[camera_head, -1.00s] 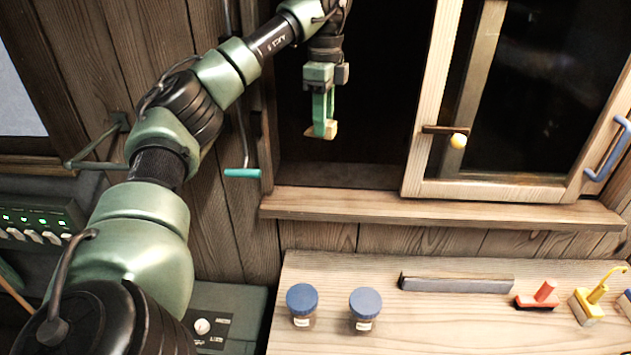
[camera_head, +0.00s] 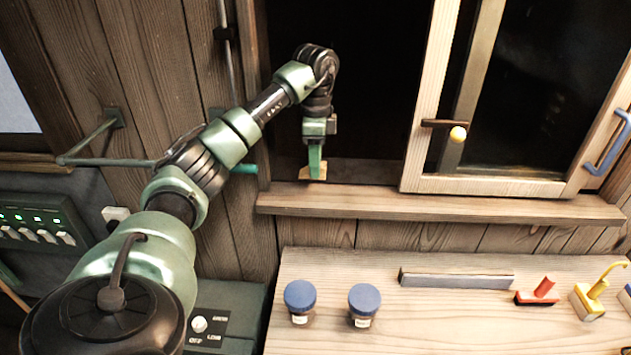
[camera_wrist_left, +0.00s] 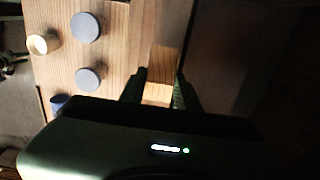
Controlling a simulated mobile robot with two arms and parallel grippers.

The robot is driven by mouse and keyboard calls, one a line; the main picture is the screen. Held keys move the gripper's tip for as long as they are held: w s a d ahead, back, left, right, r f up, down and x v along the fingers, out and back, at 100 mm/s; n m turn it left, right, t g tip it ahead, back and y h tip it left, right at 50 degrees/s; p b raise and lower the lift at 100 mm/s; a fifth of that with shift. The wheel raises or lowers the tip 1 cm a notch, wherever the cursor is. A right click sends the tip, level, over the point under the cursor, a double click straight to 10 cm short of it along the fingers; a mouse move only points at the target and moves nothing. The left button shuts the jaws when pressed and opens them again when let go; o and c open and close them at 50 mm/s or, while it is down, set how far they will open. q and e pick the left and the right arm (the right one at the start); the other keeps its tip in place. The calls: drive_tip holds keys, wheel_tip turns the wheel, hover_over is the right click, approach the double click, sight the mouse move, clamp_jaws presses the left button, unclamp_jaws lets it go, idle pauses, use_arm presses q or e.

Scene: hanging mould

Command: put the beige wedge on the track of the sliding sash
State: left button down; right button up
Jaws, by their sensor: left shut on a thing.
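My left gripper (camera_head: 315,170) is shut on the beige wedge (camera_head: 319,177) and points down in the opening left of the sash. The wedge is low, close above the inner edge of the sill; I cannot tell whether it touches the track. In the left wrist view the wedge (camera_wrist_left: 157,94) shows between the fingers of my left gripper (camera_wrist_left: 160,90). The sliding sash (camera_head: 423,120), a pale wood frame with dark glass, stands at the right, apart from the wedge. The track itself is not clearly visible in the dark opening. My right gripper is out of view.
The wooden sill (camera_head: 430,208) runs below the window. On the bench (camera_head: 400,320) stand two blue-lidded jars (camera_head: 300,297), a grey bar (camera_head: 456,280), a red tool (camera_head: 538,293) and a yellow tool (camera_head: 591,300). A teal crank handle (camera_head: 243,169) is beside my left forearm.

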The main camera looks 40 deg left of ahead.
sight(315, 192)
use_arm(q)
wheel_tip(315, 192, down, 4)
drive_tip(key=shift+f+p, duration=0.2)
drive_tip(key=shift+p, duration=0.6)
drive_tip(key=shift+f, duration=0.25)
drive_tip(key=shift+f, duration=0.2)
drive_tip(key=c, duration=1)
unclamp_jaws()
drive_tip(key=shift+r, duration=0.1)
